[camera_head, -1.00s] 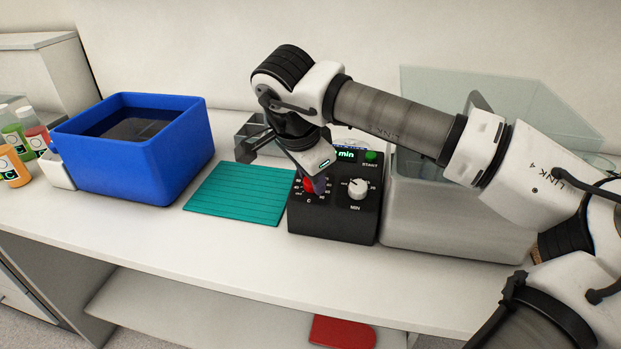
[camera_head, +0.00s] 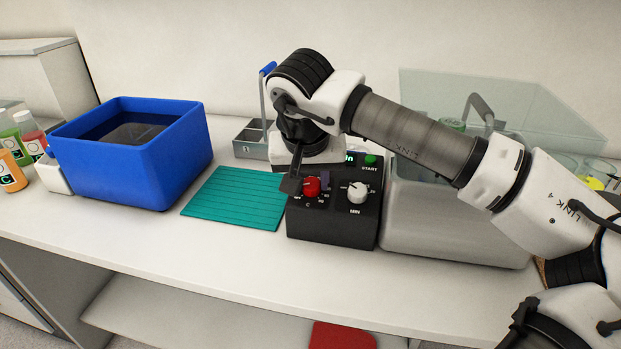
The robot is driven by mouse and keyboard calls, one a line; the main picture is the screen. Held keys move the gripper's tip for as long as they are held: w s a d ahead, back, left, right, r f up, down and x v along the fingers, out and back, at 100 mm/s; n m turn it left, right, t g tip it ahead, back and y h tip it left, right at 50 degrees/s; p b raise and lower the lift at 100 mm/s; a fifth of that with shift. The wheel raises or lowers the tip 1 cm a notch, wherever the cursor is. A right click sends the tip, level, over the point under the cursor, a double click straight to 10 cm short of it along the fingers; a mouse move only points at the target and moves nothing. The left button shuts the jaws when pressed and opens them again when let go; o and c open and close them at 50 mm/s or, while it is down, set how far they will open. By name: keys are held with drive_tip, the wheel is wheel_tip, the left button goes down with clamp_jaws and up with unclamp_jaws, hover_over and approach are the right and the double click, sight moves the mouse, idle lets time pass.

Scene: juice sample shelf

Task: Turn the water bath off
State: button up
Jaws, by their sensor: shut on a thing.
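The water bath is a grey metal tub (camera_head: 450,230) with a clear raised lid (camera_head: 540,105). A black control box (camera_head: 330,228) is at its left front. The box has a red knob (camera_head: 311,189) marked C, a white knob (camera_head: 357,192) marked MIN, and a green START button (camera_head: 370,161). The lit display (camera_head: 349,157) is mostly hidden behind my gripper. My gripper (camera_head: 307,184) comes down over the box with its fingers on either side of the red knob, shut on it. The knob's pointer is too small to read.
A teal ribbed mat (camera_head: 235,199) lies left of the box. A blue tub (camera_head: 140,170) of dark liquid stands farther left, beside several coloured bottles (camera_head: 12,172). A grey metal rack with a blue-topped handle (camera_head: 252,138) stands behind the mat. The front counter strip is clear.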

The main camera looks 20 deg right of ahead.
drive_tip(key=shift+n, duration=2.1)
drive_tip(key=shift+y, duration=0.3)
drive_tip(key=o, duration=1)
drive_tip(key=shift+c, duration=0.2)
drive_tip(key=shift+r, duration=0.1)
drive_tip(key=v, duration=1.3)
drive_tip(key=shift+r+b, duration=0.3)
drive_tip(key=shift+b, duration=0.05)
drive_tip(key=shift+s+f, duration=0.1)
drive_tip(key=shift+s, duration=0.1)
